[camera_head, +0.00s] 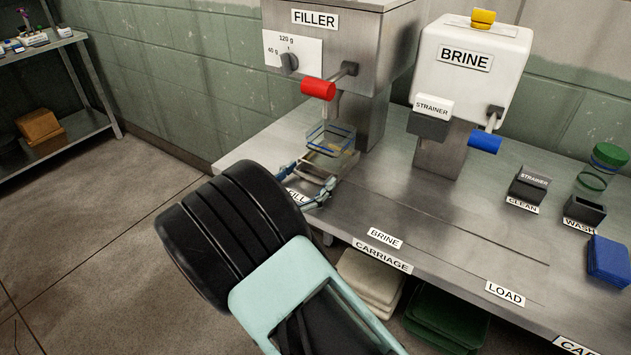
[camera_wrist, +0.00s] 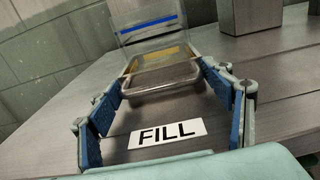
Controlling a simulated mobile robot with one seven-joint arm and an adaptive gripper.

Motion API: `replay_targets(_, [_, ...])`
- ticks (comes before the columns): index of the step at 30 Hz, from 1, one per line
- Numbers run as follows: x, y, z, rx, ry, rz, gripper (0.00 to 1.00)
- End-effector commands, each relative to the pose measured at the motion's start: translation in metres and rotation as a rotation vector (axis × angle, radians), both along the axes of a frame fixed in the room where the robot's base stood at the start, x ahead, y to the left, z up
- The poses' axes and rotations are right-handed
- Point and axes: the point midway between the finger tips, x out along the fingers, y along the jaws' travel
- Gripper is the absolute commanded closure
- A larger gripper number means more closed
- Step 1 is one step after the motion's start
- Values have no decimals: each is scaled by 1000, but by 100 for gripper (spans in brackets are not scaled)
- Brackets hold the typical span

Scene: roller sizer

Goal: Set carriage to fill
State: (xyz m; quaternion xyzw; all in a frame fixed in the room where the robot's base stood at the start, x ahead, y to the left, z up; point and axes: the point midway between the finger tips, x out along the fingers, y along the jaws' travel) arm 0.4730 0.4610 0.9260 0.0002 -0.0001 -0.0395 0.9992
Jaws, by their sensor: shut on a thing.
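The carriage (camera_head: 318,168) is a low metal frame with a handle loop. It stands at the left end of the bench track, beside the FILL label (camera_head: 297,197), under the FILLER machine (camera_head: 350,40). A clear container (camera_head: 331,138) with a blue band sits on it, with something yellowish at its base. My gripper (camera_head: 312,186) is at the carriage's near end. In the wrist view its blue-padded fingers (camera_wrist: 168,90) lie on both sides of the handle loop, shut on the carriage. The FILL label shows between the fingers. My arm hides part of the bench's front edge.
The filler's red handle (camera_head: 318,90) hangs just above the container. The BRINE machine (camera_head: 468,65) with its blue handle (camera_head: 485,144) stands to the right. The track towards the LOAD label (camera_head: 505,293) is clear. Blocks and a blue stack (camera_head: 608,260) are far right.

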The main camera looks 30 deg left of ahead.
Motion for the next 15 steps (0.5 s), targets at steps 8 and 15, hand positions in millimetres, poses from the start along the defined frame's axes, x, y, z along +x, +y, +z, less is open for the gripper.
replay_targets(8, [0,5,0,0,0,5,70])
replay_targets(15, [0,7,1,2,0,9,70])
